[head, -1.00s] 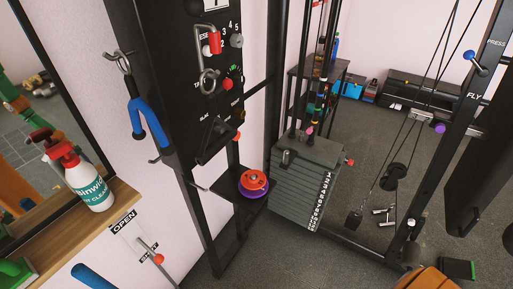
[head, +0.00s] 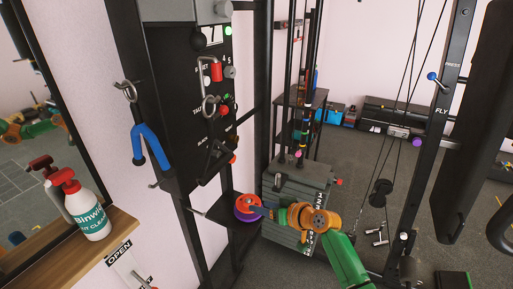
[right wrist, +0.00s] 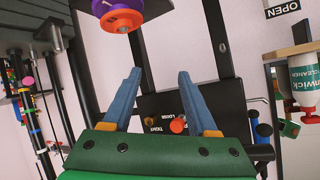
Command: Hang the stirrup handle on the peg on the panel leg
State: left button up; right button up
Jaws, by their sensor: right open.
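The black triangular stirrup handle (head: 213,158) hangs on the front of the black panel (head: 165,75), below a metal ring handle. A thin peg (head: 197,212) sticks out by the panel leg (head: 194,240) at shelf height, with nothing seen on it. My right gripper (head: 264,211) is low in front of the weight stack, beside the plates and well apart from the stirrup handle. In the right wrist view its two blue fingers (right wrist: 158,88) stand apart with nothing between them. I cannot make out the stirrup handle in that view. My left gripper is not in view.
A blue handle (head: 150,148) hangs on the panel's left side. The weight stack (head: 285,190) stands behind my right arm. A spray bottle (head: 87,213) stands at left.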

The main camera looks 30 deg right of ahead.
notch_tip(320, 180, up, 15)
jog(key=a+n+t+y, duration=0.2)
jog(key=n+y, duration=0.5)
jog(key=n, duration=0.1)
send_near(215, 130)
jog(key=p+x, duration=0.1)
jog(key=x, duration=0.8)
jog(key=shift+w+a, duration=0.2)
jog(key=shift+w, duration=0.05)
jog(key=shift+w+a, duration=0.4)
jog(key=shift+w, duration=0.15)
